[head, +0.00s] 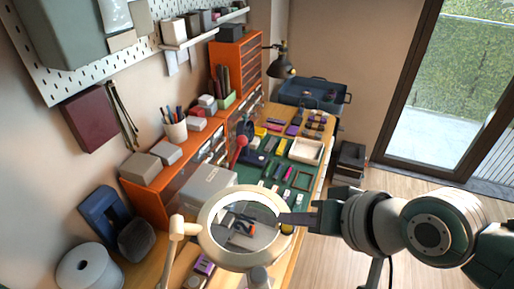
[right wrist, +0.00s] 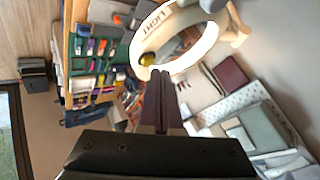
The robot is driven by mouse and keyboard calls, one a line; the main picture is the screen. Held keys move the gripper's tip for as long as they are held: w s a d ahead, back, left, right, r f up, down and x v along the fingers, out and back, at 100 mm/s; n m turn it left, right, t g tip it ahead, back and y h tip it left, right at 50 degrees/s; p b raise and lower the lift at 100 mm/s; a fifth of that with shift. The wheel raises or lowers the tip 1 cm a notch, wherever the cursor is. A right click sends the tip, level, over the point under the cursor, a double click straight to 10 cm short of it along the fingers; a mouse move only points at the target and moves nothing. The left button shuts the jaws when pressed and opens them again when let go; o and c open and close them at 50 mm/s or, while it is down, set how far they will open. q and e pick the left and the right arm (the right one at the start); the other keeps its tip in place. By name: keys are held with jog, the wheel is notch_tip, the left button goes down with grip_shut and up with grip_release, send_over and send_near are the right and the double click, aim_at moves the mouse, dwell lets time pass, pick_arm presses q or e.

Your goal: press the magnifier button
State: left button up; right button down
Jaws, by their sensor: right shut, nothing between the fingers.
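The magnifier (head: 205,240) is a cream ring around a clear lens, standing at the near end of the bench in the head view. In the right wrist view its ring (right wrist: 205,42) carries the printed word LIGHT. I cannot clearly make out the button; the part of the ring by my fingertips is partly hidden. My right gripper (head: 284,218) comes in from the right, shut and empty, with its tips at the ring's right edge. In the wrist view its fingers (right wrist: 161,76) point at the ring; I cannot tell whether they touch it. My left gripper is not in view.
A cream jointed arm (head: 177,232) stands left of the ring. A green mat (head: 272,180) with several small tools and a white tray (head: 306,151) lies beyond. Orange drawers (head: 150,200) and a grey box (head: 208,184) line the left. Open floor (head: 335,245) is on the right.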

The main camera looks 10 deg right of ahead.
jog(key=shift+f, duration=0.1)
dwell(0.3)
jog(key=shift+f+b, duration=0.4)
jog(key=shift+r, duration=0.1)
jog(key=shift+r+p, duration=0.45)
jog(key=shift+p, duration=0.2)
